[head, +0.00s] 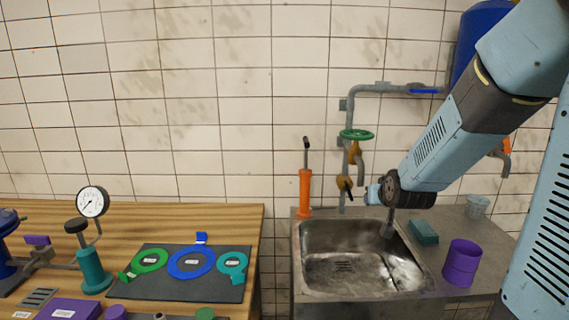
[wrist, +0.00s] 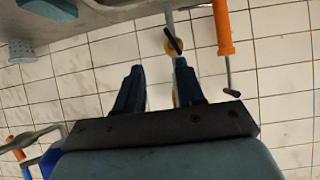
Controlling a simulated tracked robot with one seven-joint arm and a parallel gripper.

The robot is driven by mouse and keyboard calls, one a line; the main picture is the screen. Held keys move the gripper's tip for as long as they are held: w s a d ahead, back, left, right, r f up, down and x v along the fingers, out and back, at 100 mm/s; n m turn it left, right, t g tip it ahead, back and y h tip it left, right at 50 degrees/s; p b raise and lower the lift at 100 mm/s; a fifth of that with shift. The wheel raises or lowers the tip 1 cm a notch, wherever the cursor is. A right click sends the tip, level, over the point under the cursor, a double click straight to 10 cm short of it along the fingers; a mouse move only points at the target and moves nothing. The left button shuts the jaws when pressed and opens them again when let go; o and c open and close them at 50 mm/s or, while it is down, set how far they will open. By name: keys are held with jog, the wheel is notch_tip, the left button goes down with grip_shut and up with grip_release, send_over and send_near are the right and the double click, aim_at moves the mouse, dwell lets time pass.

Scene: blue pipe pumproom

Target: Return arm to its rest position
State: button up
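My arm reaches in from the right in the head view, with its end above the right part of the steel sink (head: 312,278). My gripper (wrist: 157,66) shows its two dark fingers apart in the wrist view, with only wall tiles and part of a brass valve (wrist: 173,46) seen between and beyond them. Nothing is held. In the head view the fingers are too small and hidden by the wrist to make out.
An orange hand pump (head: 305,190) stands behind the sink, left of a pipe with a green handwheel (head: 356,134). A purple cup (head: 461,263), teal block (head: 423,232) and grey cup (head: 478,206) stand right of the sink. A wooden bench (head: 180,223) with tools is left.

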jog(key=s+a+r+g, duration=0.1)
jog(key=s+r+g, duration=0.2)
jog(key=s, duration=1)
jog(key=s+a+r+g, duration=0.1)
jog(key=s+r, duration=0.6)
jog(key=s, duration=0.7)
jog(key=shift+r+g, duration=0.3)
jog(key=shift+g, duration=0.6)
dwell(4.4)
